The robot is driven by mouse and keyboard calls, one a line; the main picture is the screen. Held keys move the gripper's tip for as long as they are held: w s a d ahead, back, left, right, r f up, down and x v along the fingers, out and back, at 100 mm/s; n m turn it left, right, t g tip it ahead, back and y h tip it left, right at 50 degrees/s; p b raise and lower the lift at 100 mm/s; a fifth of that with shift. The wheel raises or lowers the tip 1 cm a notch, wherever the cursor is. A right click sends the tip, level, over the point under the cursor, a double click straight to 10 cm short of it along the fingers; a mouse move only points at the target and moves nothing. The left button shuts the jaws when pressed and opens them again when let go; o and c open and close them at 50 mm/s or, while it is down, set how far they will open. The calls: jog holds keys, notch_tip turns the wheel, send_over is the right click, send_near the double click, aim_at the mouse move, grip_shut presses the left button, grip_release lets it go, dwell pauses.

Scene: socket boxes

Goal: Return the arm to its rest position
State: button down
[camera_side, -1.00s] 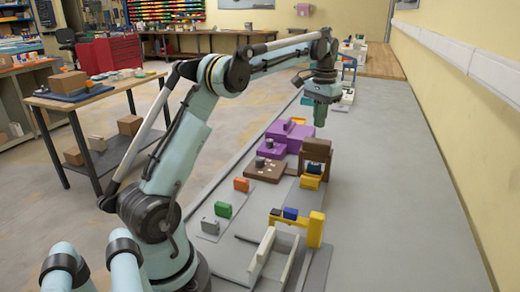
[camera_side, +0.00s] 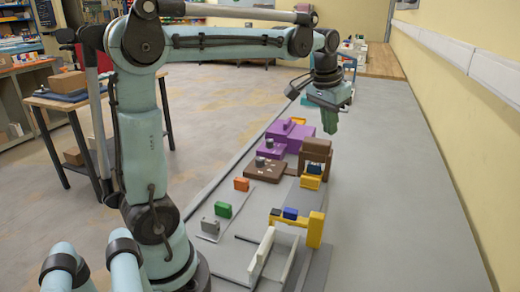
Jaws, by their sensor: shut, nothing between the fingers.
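My gripper (camera_side: 331,120) hangs at the end of my arm, pointing down, above the far part of the grey table. Its green fingers are together with nothing visible between them. It is apart from the things below, just right of the purple box and beyond the brown frame. My arm's upper link stands nearly upright at the left, and the forearm runs almost level to the right.
Below and left of the gripper are a purple box (camera_side: 277,143), a brown box (camera_side: 270,172) and a brown frame (camera_side: 318,150). Nearer stand a yellow frame (camera_side: 315,230), a green block (camera_side: 223,210) and an orange block (camera_side: 241,184). The table's right side (camera_side: 400,210) is clear.

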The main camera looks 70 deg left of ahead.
jog(key=s+d+f+t, duration=0.1)
jog(key=s+d+f, duration=0.1)
jog(key=s+d, duration=0.1)
jog(key=s+d+f+m+t, duration=0.1)
jog(key=s+d+f, duration=0.2)
jog(key=s+d, duration=0.1)
jog(key=s+d+f+t, duration=0.2)
jog(key=s+d+f, duration=0.1)
jog(key=s, duration=0.3)
jog(key=shift+d+m+h, duration=0.3)
jog(key=shift+m+h, duration=0.1)
